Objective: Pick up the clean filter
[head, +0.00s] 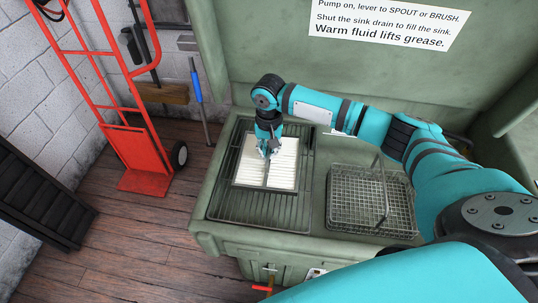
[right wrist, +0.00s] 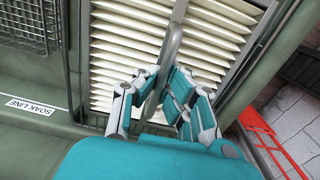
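The clean filter (head: 285,172) is a pale, slatted panel with a dark bar down its middle. It is at the wire rack on the left of the green sink top; I cannot tell whether it touches the rack. Its cream slats (right wrist: 118,52) and a grey loop handle (right wrist: 174,45) show in the right wrist view. My right gripper (head: 268,150) points down over the filter. In the right wrist view my right gripper (right wrist: 163,90) has its fingers close around the handle, one on each side, and looks shut on it. My left gripper is out of view.
The dark wire rack (head: 223,190) lies around the filter. A wire basket with a raised handle (head: 345,215) stands to its right. The green back panel (head: 260,60) rises behind. A red hand truck (head: 140,150) stands on the wooden floor at left.

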